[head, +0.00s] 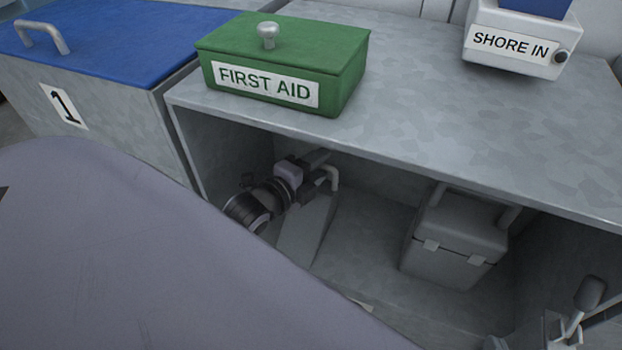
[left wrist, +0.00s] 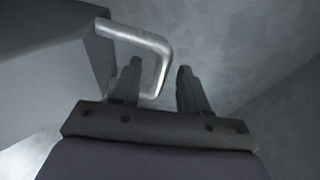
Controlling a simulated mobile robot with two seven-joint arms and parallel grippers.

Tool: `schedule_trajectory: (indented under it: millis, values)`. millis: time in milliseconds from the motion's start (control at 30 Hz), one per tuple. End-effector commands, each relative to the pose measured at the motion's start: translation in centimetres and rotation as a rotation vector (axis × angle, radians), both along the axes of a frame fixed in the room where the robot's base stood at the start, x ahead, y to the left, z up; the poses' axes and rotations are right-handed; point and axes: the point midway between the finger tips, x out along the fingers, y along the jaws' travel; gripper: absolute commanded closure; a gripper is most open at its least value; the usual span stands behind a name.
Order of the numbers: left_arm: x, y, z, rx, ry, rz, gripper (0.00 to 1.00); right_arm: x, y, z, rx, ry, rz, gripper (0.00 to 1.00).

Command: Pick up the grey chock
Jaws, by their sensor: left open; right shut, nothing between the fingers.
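The grey chock (head: 308,232) is a wedge standing in the open bay under the counter, with a bent pale handle (head: 333,176) at its top. My left gripper (head: 322,172) is open at the chock's upper end, close to the handle. In the left wrist view the chock (left wrist: 65,75) fills the left side. Its handle (left wrist: 150,40) bends down between the two open fingers (left wrist: 158,85); I cannot tell whether it touches them. My right gripper is not in view.
The bay lies beneath a grey counter (head: 440,130) whose front edge overhangs it. A grey lidded case (head: 447,256) stands right of the chock. A green first aid box (head: 280,65) and a shore-in box (head: 515,45) sit on top. A blue-lidded bin (head: 110,35) is left.

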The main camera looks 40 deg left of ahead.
Motion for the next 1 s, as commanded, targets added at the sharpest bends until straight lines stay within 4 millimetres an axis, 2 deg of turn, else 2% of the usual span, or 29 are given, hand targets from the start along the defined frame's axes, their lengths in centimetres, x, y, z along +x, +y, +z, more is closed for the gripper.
schedule_trajectory:
  millis: [200,533,667,1000]
  values:
    - [2.3,-0.1,-0.6,0.0,-0.001,-0.001,0.56,0.3,0.7,-0.4,0.049,0.001,0.012,1.0]
    - [2.7,-0.2,-0.6,-0.001,0.001,-0.001,0.56,0.2,0.9,-0.4,0.057,0.005,0.014,1.0]
    - [2.7,-0.2,-0.6,-0.001,0.001,-0.001,0.98,0.2,0.9,-0.3,0.057,0.005,0.015,1.0]
    - [2.6,-0.2,-0.6,0.0,0.001,-0.001,1.0,0.2,0.9,-0.3,0.057,0.004,0.015,1.0]
